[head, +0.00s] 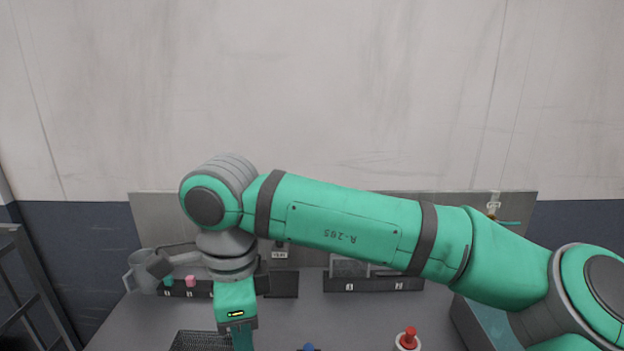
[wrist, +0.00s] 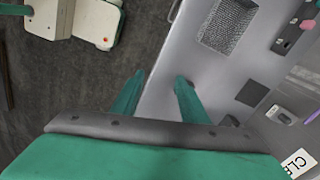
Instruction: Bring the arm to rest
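My arm reaches across the head view from the lower right and bends down at the left. My gripper (head: 242,341) points down over the left part of the grey table (head: 330,325), its lower end cut off by the picture's edge. In the wrist view my gripper (wrist: 158,82) shows two green fingers standing apart with nothing between them. One finger is over the dark floor and the other over the table's edge (wrist: 165,80) there.
A grey mug (head: 143,271) and a pink block (head: 190,281) are at the back left. A dark mesh (head: 198,341) lies near the gripper. A red-topped knob (head: 408,339) and a grey bin (head: 470,325) are at the right. Dark floor (wrist: 80,75) is beside the table.

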